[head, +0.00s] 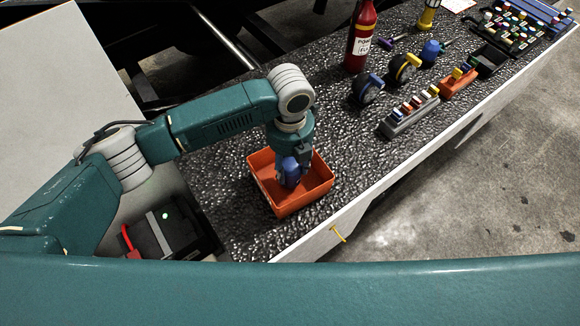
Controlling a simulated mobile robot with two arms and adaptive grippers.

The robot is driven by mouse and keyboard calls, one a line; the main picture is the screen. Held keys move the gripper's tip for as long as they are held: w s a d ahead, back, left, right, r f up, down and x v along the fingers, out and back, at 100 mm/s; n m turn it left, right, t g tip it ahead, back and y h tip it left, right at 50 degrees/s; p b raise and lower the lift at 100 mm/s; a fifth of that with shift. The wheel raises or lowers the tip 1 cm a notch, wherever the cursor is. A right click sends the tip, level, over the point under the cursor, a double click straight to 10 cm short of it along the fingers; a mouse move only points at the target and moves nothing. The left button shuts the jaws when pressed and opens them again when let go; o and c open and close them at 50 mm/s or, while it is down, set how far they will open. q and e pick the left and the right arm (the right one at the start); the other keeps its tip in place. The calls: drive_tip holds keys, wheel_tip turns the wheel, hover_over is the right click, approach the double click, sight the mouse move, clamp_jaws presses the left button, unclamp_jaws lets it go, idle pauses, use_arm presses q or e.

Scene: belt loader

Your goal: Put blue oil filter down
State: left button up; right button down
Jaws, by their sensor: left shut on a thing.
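The blue oil filter (290,176) is in my left gripper (298,158), which points down into an orange bin (306,203). The gripper is shut on the filter, and its fingers hide part of it. The filter is inside the bin's outline; I cannot tell whether it touches the bin floor. The bin stands on the dark textured bench top (240,215) near its front edge. My right gripper is not in view.
Right of the bin the bench top is clear. Beyond stand a red bottle (361,40), two wheel casters (368,88), another blue item (431,52), a grey block rack (410,112) and an orange tray (459,83). A black case (178,228) lies at lower left.

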use_arm(q)
drive_tip(key=shift+f, duration=1.05)
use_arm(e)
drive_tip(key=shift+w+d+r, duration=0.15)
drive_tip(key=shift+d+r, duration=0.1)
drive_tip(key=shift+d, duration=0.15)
use_arm(q)
drive_tip(key=shift+f, duration=0.1)
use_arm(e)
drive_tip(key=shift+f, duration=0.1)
use_arm(q)
drive_tip(key=o, duration=1.6)
drive_tip(key=shift+c, duration=0.2)
drive_tip(key=shift+r, duration=0.2)
drive_tip(key=shift+w+r, duration=0.1)
drive_tip(key=shift+r, duration=0.2)
wheel_tip(320, 180, up, 11)
drive_tip(key=b, duration=0.2)
drive_tip(key=shift+r+b, duration=0.15)
drive_tip(key=shift+b, duration=0.25)
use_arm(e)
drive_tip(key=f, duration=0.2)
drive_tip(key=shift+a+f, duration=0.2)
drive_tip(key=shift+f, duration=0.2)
